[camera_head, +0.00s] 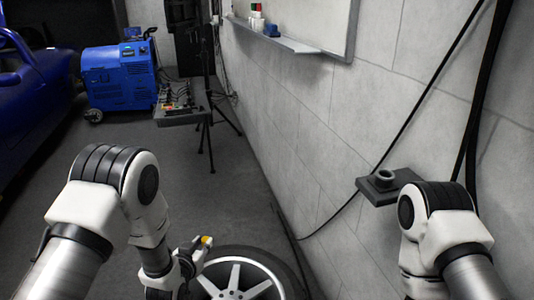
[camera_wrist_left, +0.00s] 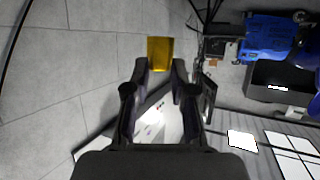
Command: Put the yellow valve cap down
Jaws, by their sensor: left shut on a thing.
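The yellow valve cap (camera_wrist_left: 160,52) sits between the fingertips of my left gripper (camera_wrist_left: 158,68) in the left wrist view. The fingers are shut on it. In the head view the yellow cap (camera_head: 206,241) shows at the tip of my left gripper (camera_head: 200,246), at the lower middle. The gripper is above or beside the upper left of a wheel (camera_head: 238,278) with a black tire and silver spokes; I cannot tell the gap. My right arm is at the lower right, and its gripper is not in view.
A small dark wall shelf (camera_head: 375,196) with a dark ring-shaped part (camera_head: 384,176) juts out on the right. A whiteboard ledge (camera_head: 280,38) runs along the wall. A blue machine (camera_head: 118,76), a tool tray (camera_head: 182,116) and a tripod stand (camera_head: 207,120) are farther back. The floor between is clear.

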